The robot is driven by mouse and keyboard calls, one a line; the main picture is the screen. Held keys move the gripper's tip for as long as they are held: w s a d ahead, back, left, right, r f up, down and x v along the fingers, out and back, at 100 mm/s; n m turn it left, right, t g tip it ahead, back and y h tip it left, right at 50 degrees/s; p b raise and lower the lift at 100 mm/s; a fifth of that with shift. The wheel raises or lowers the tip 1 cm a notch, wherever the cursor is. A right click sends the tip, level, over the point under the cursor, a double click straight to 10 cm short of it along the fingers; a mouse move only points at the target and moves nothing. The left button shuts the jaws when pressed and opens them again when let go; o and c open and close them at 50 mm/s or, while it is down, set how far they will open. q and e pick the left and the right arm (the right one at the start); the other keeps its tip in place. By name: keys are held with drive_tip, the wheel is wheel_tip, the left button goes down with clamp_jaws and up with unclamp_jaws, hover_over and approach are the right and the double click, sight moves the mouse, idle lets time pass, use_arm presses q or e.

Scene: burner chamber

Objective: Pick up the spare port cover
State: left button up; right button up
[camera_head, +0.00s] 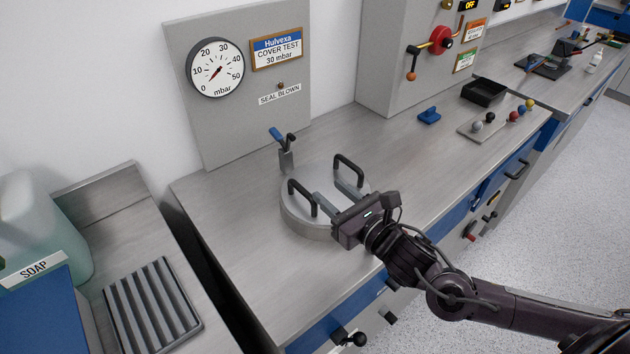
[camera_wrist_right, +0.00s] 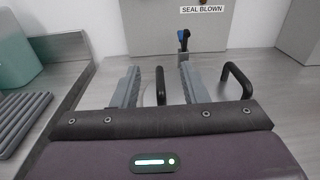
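A round grey metal cover (camera_head: 297,222) with two upright black handles sits on the steel bench. I take it as the port cover; no label on it reads as spare. My right gripper (camera_head: 325,190) is over the cover, fingers apart. In the right wrist view, the near-left handle (camera_wrist_right: 160,86) shows between the open fingers (camera_wrist_right: 158,88), and the other handle (camera_wrist_right: 236,78) shows right of the right finger. I cannot tell whether a finger touches a handle. The gripper body hides part of the cover. My left gripper is not in view.
A blue-handled clamp (camera_head: 286,157) stands at the cover's back edge. Behind is a gauge panel (camera_head: 240,128) labelled "SEAL BLOWN". A blue block (camera_head: 429,116), a knobbed plate (camera_head: 490,128) and a black tray (camera_head: 484,91) lie farther right. The bench left of the cover is clear.

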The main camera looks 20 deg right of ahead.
drive_tip(key=n, duration=0.2)
drive_tip(key=p, duration=0.1)
approach(310, 196)
drive_tip(key=shift+w+a+f+y, duration=0.1)
drive_tip(key=shift+w+f+y, duration=0.1)
drive_tip(key=shift+w+f, duration=0.3)
drive_tip(key=shift+w+a+f+y, duration=0.1)
drive_tip(key=shift+w+f+y, duration=0.1)
drive_tip(key=shift+w, duration=0.55)
drive_tip(key=shift+w+a+r+p, duration=0.2)
drive_tip(key=shift+w+p, duration=0.1)
drive_tip(key=shift+w, duration=0.2)
drive_tip(key=shift+w+f, duration=0.1)
drive_tip(key=shift+w, duration=0.15)
drive_tip(key=p+x, duration=0.1)
drive_tip(key=x, duration=0.4)
drive_tip(key=shift+w+a+p, duration=0.1)
drive_tip(key=shift+w+p, duration=0.05)
drive_tip(key=shift+p, duration=0.15)
drive_tip(key=shift+w+a, duration=0.15)
drive_tip(key=shift+w, duration=0.15)
drive_tip(key=shift+s, duration=0.1)
drive_tip(key=shift+c, duration=0.4)
